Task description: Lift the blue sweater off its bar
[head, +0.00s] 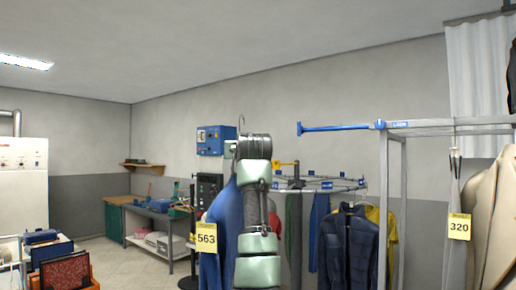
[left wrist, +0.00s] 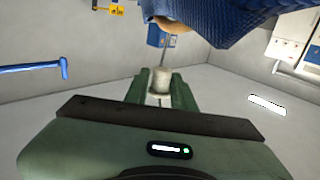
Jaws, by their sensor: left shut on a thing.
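The blue sweater (head: 226,222) hangs upright in the middle of the head view, partly hidden behind my left arm, with a yellow tag reading 563 (head: 206,236) at its front. Its hanger hook (head: 241,121) rises above my arm with no bar visible in it. In the left wrist view my left gripper (left wrist: 161,84) is shut on the hanger's neck, and the ribbed blue sweater (left wrist: 235,20) shows at the top. A blue bar (head: 335,127) sticks out left from a grey rack, apart from the hook; it also shows in the left wrist view (left wrist: 32,68). My right gripper is not in view.
A round rail (head: 335,187) behind holds several garments, including a dark puffer jacket (head: 349,245). A beige coat (head: 494,215) with tag 320 (head: 459,226) hangs at right. A workbench (head: 160,228) stands at the back left; some floor is clear before it.

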